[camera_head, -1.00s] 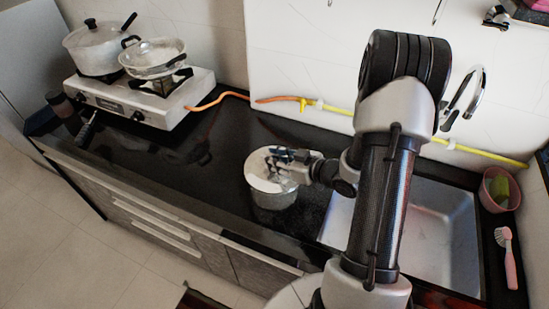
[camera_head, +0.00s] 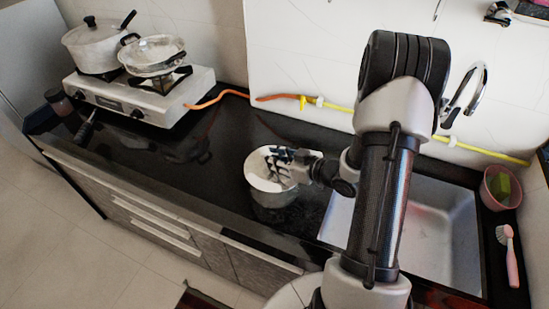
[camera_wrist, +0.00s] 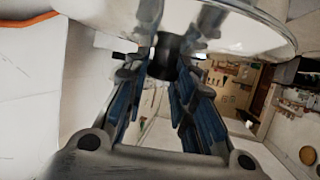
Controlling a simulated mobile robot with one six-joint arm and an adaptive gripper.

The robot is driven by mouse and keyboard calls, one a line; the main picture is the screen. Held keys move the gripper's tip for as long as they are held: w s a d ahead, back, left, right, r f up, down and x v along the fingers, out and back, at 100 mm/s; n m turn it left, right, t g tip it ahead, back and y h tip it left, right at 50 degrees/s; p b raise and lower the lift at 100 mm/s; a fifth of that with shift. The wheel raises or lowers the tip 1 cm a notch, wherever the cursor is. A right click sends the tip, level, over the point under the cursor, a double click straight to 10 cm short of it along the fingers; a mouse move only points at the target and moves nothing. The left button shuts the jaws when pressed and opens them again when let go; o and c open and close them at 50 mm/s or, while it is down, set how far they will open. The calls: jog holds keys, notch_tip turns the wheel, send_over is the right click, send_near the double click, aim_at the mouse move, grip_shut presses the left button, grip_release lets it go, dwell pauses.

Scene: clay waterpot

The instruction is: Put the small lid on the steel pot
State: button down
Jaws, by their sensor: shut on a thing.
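My gripper (camera_head: 280,160) is over the top of the steel pot (camera_head: 272,198), which stands upright on the black counter left of the sink. In the wrist view my gripper (camera_wrist: 176,72) is shut on the black knob (camera_wrist: 170,62) of the small lid. The lid's shiny round disc (camera_wrist: 250,28) fills the top of that view. In the head view the lid (camera_head: 258,168) is at the pot's mouth, partly hidden by my fingers. I cannot tell whether it touches the rim all round.
A white gas stove (camera_head: 150,97) at the back left bears a lidded pot (camera_head: 95,48) and a pan (camera_head: 152,58). The sink (camera_head: 440,230) lies to the right, with a pink cup (camera_head: 495,190) and a brush (camera_head: 509,255) beyond it. The counter left of the pot is clear.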

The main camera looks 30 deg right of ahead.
jog(key=shift+s+f, duration=0.1)
jog(key=shift+f, duration=0.15)
jog(key=c, duration=1.2)
grip_release()
jog(key=shift+a+f, duration=0.1)
jog(key=shift+a, duration=0.05)
jog(key=shift+c, duration=0.2)
jog(key=v, duration=1.2)
jog(key=shift+r, duration=0.3)
